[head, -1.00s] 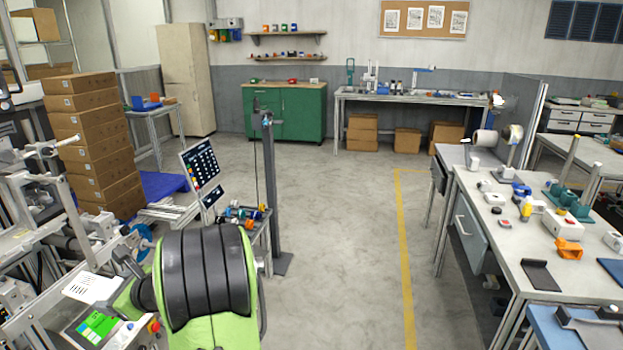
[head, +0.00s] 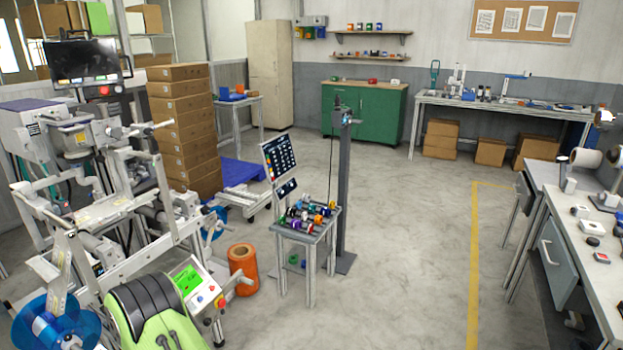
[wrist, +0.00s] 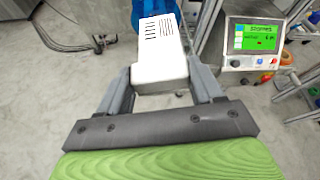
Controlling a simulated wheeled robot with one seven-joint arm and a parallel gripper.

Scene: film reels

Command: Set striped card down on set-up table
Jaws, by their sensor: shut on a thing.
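In the wrist view, my gripper (wrist: 163,82) is shut on a white card (wrist: 159,65) with rows of short black stripes, one grey finger at each side. The card points away from my gripper, over a blue reel flange. In the head view, my green and black arm is at the bottom left, and the gripper and card are not visible there. No table is clearly marked as the set-up table. A small grey table (head: 311,238) with several coloured spools stands near the middle, and a long workbench (head: 568,210) is at the right.
A reel machine (head: 130,190) fills the left, with a green-screen panel (head: 188,279) also in the wrist view (wrist: 255,38). An orange roll (head: 243,268) and a grey post (head: 344,190) stand near the small table. Open floor lies between it and the right workbench.

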